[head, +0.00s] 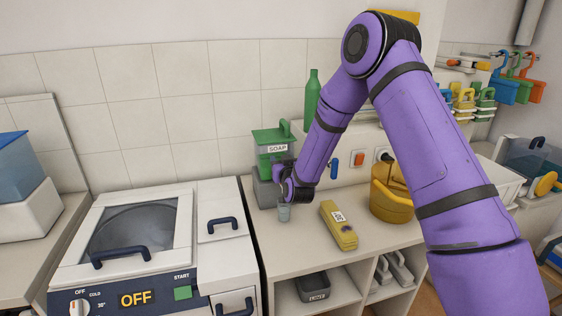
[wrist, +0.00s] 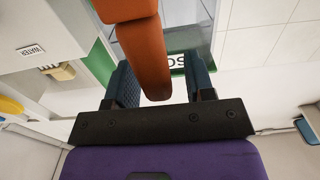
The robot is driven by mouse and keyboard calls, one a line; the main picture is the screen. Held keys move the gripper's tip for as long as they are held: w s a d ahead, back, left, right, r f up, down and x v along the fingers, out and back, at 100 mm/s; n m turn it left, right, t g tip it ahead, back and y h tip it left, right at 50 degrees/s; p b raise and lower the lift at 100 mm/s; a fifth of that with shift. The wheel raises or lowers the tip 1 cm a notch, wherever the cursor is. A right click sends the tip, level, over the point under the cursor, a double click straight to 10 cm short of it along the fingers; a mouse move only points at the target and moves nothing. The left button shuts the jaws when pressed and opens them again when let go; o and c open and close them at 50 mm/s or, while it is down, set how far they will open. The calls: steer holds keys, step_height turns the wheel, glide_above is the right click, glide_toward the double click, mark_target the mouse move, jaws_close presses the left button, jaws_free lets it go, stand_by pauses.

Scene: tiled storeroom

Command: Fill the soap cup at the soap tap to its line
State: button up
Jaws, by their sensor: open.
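The soap dispenser (head: 272,138), a green-lidded container with a SOAP label, stands on a grey block at the back of the counter. A small clear cup (head: 284,212) stands on the counter below my gripper (head: 284,186); its line and fill level are too small to tell. In the wrist view my gripper (wrist: 163,88) is open, with a dark finger on each side of an orange lever-like part (wrist: 146,60). Part of the soap label (wrist: 178,61) shows behind it. I cannot tell whether the fingers touch the orange part. The tap outlet is hidden by my gripper.
A green bottle (head: 312,98) stands behind my arm. A white machine (head: 130,262) reading OFF is at left. A grey bin (head: 313,287) sits on the shelf below.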

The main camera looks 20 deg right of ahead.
steer(key=shift+w, duration=0.35)
jaws_close()
steer(key=shift+s+r+t, duration=0.1)
steer(key=shift+s+t, duration=1.05)
steer(key=shift+t, duration=0.55)
jaws_free()
